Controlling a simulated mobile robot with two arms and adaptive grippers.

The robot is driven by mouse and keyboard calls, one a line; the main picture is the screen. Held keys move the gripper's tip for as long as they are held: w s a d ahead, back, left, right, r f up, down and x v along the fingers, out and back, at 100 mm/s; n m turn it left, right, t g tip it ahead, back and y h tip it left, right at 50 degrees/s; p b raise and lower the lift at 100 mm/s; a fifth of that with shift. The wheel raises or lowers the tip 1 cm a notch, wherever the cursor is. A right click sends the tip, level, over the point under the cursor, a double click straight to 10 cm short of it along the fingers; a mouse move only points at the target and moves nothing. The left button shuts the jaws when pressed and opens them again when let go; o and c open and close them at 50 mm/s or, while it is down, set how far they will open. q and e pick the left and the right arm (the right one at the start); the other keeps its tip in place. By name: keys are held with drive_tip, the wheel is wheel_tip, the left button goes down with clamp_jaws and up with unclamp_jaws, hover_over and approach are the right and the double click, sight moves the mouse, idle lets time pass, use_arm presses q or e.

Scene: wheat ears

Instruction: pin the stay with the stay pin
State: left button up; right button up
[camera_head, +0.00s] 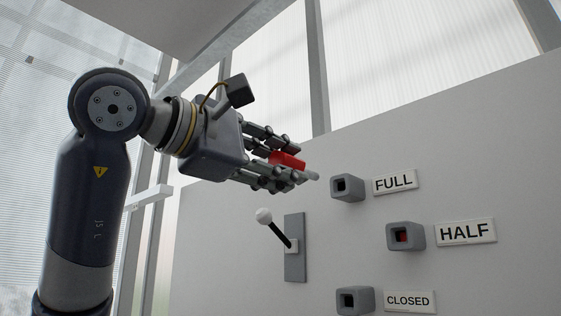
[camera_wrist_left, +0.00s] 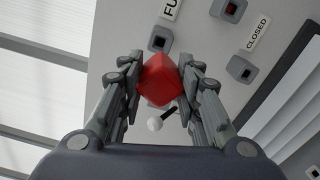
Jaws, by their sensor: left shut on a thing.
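My left gripper (camera_head: 284,166) is shut on the stay pin, which has a red block-like grip (camera_head: 288,160) and a grey tip (camera_head: 312,176) pointing right. The red grip also shows between the fingers in the left wrist view (camera_wrist_left: 158,78). The pin is in the air, up and left of the grey FULL socket (camera_head: 347,187), and looks apart from it. The HALF socket (camera_head: 405,236) has red inside its square hole. The CLOSED socket (camera_head: 355,300) has a dark hole. I cannot tell which part is the stay. My right gripper is not in view.
A lever with a white ball knob (camera_head: 264,215) sticks out from a grey plate (camera_head: 294,268) on the pale panel (camera_head: 225,260), below my left gripper. White labels stand beside the sockets, such as the HALF label (camera_head: 466,231). Window frames stand behind.

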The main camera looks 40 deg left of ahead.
sight(305, 169)
use_arm(q)
drive_tip(key=w, duration=0.3)
drive_tip(key=shift+w+d+p, duration=0.1)
drive_tip(key=shift+w+p, duration=0.1)
drive_tip(key=shift+p, duration=0.2)
drive_tip(key=shift+w+d, duration=0.1)
drive_tip(key=shift+w, duration=0.6)
drive_tip(key=shift+w+p, duration=0.3)
drive_tip(key=shift+w, duration=0.15)
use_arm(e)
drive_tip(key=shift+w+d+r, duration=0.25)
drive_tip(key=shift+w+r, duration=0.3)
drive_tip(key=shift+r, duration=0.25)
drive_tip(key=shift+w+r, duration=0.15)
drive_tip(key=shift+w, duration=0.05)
use_arm(q)
drive_tip(key=shift+p, duration=0.3)
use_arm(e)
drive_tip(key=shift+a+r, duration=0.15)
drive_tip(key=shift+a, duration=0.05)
use_arm(q)
drive_tip(key=shift+w, duration=0.1)
